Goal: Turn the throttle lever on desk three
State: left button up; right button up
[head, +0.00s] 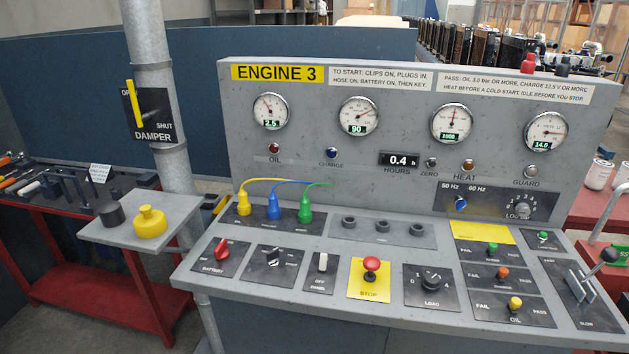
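Desk three is the grey console (400,255) with a yellow "ENGINE 3" sign (277,73) on its upright panel. The throttle lever (609,255) is at the desk's far right. It has a black ball knob on a metal shaft that leans up and to the right from a dark slotted plate (594,318). The plate reads "SLOW" at its near end; the word at its far end is too small to read surely. The lever's knob is near the picture's right edge. Neither of my grippers shows in the head view.
A red mushroom STOP button (371,264), a LOAD knob (431,279) and coloured FAIL/PASS switches (502,272) are left of the lever. A curved pale pipe (607,208) rises behind the lever. A side shelf (140,222) and damper post (158,90) stand left.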

aim_at(609, 254)
jog(key=z, duration=1.7)
